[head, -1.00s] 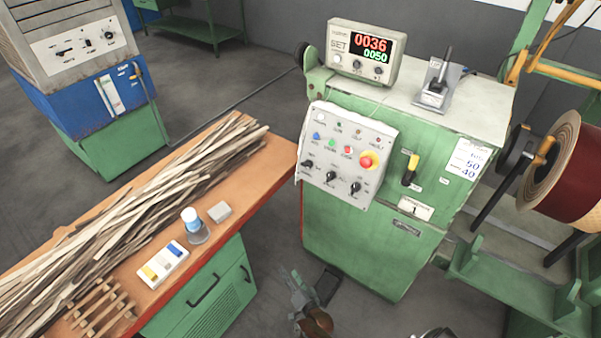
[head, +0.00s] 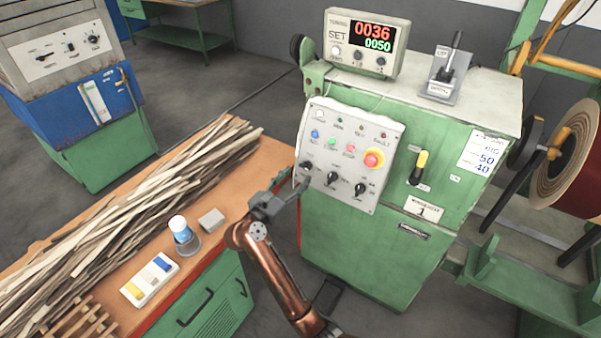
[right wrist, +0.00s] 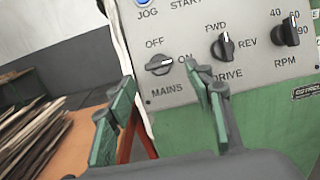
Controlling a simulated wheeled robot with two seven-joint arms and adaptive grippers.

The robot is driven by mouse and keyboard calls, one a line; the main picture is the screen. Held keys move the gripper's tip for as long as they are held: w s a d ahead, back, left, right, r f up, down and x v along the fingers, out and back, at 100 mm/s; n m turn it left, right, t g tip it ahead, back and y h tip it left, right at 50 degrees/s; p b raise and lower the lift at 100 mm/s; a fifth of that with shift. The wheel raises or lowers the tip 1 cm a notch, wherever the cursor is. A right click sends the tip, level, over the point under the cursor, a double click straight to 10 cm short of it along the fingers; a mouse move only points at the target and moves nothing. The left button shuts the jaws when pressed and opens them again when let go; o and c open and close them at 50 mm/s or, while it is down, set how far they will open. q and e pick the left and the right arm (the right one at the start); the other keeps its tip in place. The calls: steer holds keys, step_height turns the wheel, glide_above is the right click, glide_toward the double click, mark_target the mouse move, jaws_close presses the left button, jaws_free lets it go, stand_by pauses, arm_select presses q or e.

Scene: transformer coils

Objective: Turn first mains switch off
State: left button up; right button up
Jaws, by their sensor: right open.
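The MAINS switch (head: 306,167) is a black rotary knob at the lower left of the tilted grey control panel (head: 345,197) on the green machine. In the right wrist view the MAINS knob (right wrist: 160,65) lies nearly level, its pointer toward ON; OFF is printed above it. My right gripper (head: 288,192) is just below and left of the knob in the head view. In the right wrist view its two green-padded fingers (right wrist: 162,88) are spread, empty, with the knob showing between and beyond them. I see no contact. My left gripper is not in view.
FWD/REV DRIVE (right wrist: 223,46) and RPM (right wrist: 290,32) knobs sit right of MAINS. A red emergency button (head: 374,159) and yellow-black handle (head: 418,167) are farther right. An orange-topped bench (head: 265,165) with wooden strips (head: 130,200) stands close at left.

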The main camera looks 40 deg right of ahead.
mark_target(304, 169)
steer(key=x, duration=0.2)
steer(key=shift+w+d, duration=0.15)
steer(key=shift+d, duration=0.1)
steer(key=shift+w+d, duration=0.15)
steer(key=shift+d, duration=0.2)
steer(key=shift+w+d, duration=0.1)
steer(key=shift+d, duration=0.1)
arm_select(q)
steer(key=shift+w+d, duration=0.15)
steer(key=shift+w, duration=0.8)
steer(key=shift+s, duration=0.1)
arm_select(e)
steer(key=shift+c, duration=0.5)
